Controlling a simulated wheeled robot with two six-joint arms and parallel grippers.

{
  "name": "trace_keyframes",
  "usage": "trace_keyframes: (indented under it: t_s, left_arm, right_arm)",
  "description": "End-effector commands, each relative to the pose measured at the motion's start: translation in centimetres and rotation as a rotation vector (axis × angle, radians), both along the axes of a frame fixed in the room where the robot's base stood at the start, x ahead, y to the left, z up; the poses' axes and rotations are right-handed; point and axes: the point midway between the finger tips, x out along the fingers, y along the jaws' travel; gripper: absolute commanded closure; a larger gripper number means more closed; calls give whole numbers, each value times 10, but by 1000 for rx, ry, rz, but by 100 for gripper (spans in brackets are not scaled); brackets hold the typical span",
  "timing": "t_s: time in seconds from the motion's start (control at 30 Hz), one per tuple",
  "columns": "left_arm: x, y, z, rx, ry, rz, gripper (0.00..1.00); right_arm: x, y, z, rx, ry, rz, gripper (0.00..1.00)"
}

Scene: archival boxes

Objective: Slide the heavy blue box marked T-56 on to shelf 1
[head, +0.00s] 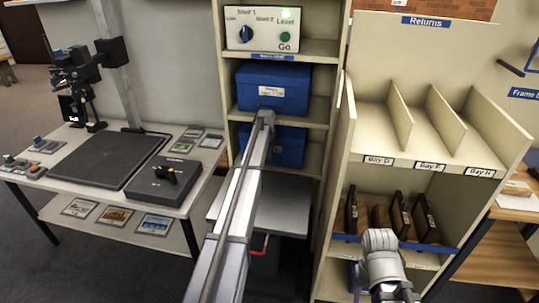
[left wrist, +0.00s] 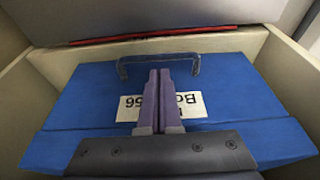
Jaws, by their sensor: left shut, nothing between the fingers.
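A blue box (head: 272,88) with a white label stands on the upper shelf under the control panel. A second blue box (head: 288,147) stands on the shelf below, partly hidden by my left arm. My left gripper (head: 266,117) is at the front of the rack, near the upper box's lower edge. In the left wrist view, its shut, empty fingers (left wrist: 160,75) lie over a blue box (left wrist: 90,95) with a metal handle and a label ending in 56, partly covered. I cannot tell whether they touch. My right arm (head: 382,255) is low at the right; its fingers cannot be made out.
The control panel (head: 262,30) has a blue dial, a lit green lamp and a Go button. A grey platform (head: 285,208) is below the boxes. A returns rack (head: 344,130) stands to the right, a work table (head: 190,190) to the left. Shelf side walls (left wrist: 290,65) flank the box closely.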

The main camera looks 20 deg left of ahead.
Motion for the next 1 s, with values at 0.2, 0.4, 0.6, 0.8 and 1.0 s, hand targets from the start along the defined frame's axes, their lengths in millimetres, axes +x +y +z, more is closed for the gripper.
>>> trace_keyframes:
  t_s: [0.2, 0.4, 0.6, 0.8, 1.0]
  left_arm:
    - [-4, -1, 19, 0, 0, 0, 100]
    - [-30, -8, 27, 0, -2, 0, 100]
    - [-77, -19, 27, 0, -2, 1, 100]
    - [-114, -27, 27, 0, -2, 1, 100]
    - [-125, -30, 27, 0, -1, 0, 100]
  right_arm:
    - [0, 0, 19, 0, 0, 0, 55]
    - [0, 0, 27, 0, 0, 0, 55]
    - [0, 0, 27, 0, 0, 0, 55]
    - [0, 0, 27, 0, 0, 0, 55]
    - [0, 0, 27, 0, 0, 0, 55]
